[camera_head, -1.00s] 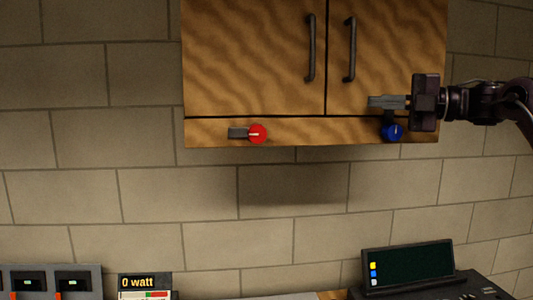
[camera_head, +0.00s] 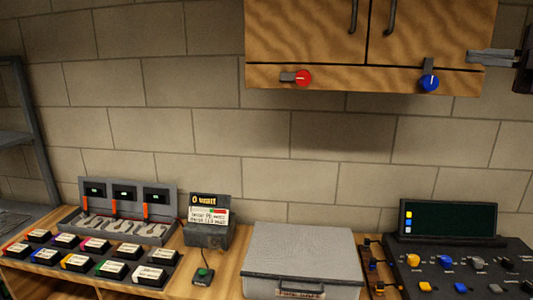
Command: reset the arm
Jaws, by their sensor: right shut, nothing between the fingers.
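My right gripper (camera_head: 474,56) comes in from the right edge, in front of the right end of the wooden wall cabinet (camera_head: 300,35). Its grey fingers point left, are shut and hold nothing. They are up and to the right of the blue knob (camera_head: 430,84) on the cabinet's lower strip and look apart from it. The blue knob has a grey tab pointing up. The red knob (camera_head: 303,77) has its grey tab pointing left. Most of the right arm is cut off by the frame. My left gripper is not in view.
On the bench stand a grey case (camera_head: 300,250), a control panel with a dark screen (camera_head: 447,219), a "0 watt" meter (camera_head: 207,220), a charger rack (camera_head: 118,210) and several labelled blocks (camera_head: 113,270). A shelf frame (camera_head: 35,130) stands at the left.

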